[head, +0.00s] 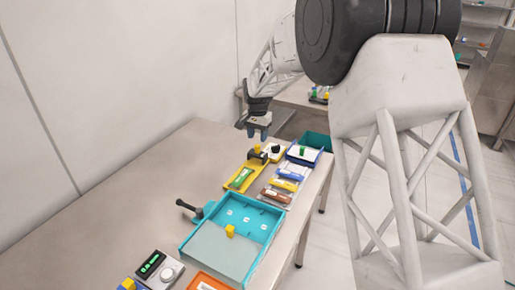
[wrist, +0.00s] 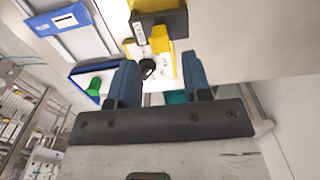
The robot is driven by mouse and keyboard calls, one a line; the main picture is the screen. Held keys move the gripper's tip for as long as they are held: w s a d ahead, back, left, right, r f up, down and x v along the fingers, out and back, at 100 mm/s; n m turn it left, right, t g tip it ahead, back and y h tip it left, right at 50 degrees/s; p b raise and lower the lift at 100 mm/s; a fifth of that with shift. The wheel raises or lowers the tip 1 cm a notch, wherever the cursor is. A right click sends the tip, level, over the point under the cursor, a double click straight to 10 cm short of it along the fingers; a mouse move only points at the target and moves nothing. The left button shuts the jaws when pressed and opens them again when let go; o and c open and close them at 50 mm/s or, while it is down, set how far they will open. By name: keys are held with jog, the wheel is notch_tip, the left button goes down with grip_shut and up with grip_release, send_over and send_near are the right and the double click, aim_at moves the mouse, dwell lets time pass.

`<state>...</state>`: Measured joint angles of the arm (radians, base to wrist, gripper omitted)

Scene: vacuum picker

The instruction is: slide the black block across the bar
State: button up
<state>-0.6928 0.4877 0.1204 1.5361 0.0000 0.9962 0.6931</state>
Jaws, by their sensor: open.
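My gripper (head: 258,134) is open and empty, held above the far end of the table. In the wrist view its two blue fingers (wrist: 160,62) stand apart with nothing between them. A dark block (head: 257,156) with a yellow piece on top sits at the far end of a yellow tray (head: 236,186), below the gripper. The dark block also shows at the top of the wrist view (wrist: 163,22). A round black knob (head: 276,148) sits on a yellow-and-white unit beside it. I cannot tell for certain which dark part is the black block, and no bar is clearly visible.
A blue tray with a green knob (head: 302,152) stands right of the knob unit. Several coloured modules (head: 280,186) lie along the table's right side. A large teal tray (head: 187,253) is nearer, with a dark-handled tool (head: 187,205) beside it. The table's left side is clear.

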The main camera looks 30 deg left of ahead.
aim_at(257, 146)
jog(key=shift+f, duration=3)
grip_shut()
